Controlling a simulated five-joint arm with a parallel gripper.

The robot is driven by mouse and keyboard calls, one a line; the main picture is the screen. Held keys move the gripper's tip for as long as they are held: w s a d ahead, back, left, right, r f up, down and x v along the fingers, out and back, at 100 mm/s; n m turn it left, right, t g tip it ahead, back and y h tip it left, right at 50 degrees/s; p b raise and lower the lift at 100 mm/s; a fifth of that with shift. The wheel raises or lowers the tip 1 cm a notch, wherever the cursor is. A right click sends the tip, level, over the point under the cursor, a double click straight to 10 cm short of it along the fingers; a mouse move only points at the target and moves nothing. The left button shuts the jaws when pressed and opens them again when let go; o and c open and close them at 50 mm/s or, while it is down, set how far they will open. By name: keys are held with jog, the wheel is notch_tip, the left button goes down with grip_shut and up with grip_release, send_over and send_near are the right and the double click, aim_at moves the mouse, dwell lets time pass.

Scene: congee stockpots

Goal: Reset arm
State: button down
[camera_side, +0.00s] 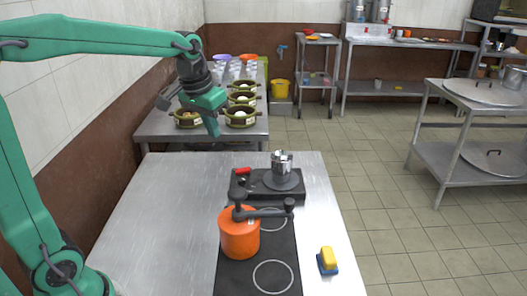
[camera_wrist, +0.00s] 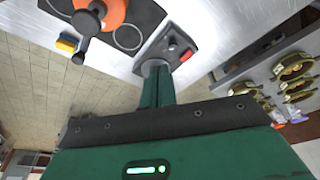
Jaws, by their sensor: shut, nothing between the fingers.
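My gripper (camera_side: 213,124) hangs in the air above the far left part of the steel table (camera_side: 155,215). It is shut and empty, with its fingers pointing down. An orange pot (camera_side: 239,236) with a dark handle stands on the black cooktop (camera_side: 257,262), apart from my gripper. A small metal cup (camera_side: 282,162) stands on a dark square unit (camera_side: 262,190) behind the pot. In the wrist view the fingers partly cover that cup.
A yellow and blue sponge (camera_side: 327,260) lies at the table's right edge. Several green bowls (camera_side: 240,116) stand on a back table (camera_side: 155,126). A steel shelf (camera_side: 470,165) with large lids is at the right. The table's left side is clear.

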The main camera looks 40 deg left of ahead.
jog(key=s+d+f+t, duration=0.1)
jog(key=s+d, duration=0.1)
jog(key=s, duration=0.6)
jog(key=s+d+f+m+t, duration=0.1)
jog(key=s+d, duration=0.2)
jog(key=s, duration=0.6)
jog(key=shift+s+f+t, duration=0.2)
jog(key=shift+f+t, duration=0.1)
jog(key=shift+f, duration=0.1)
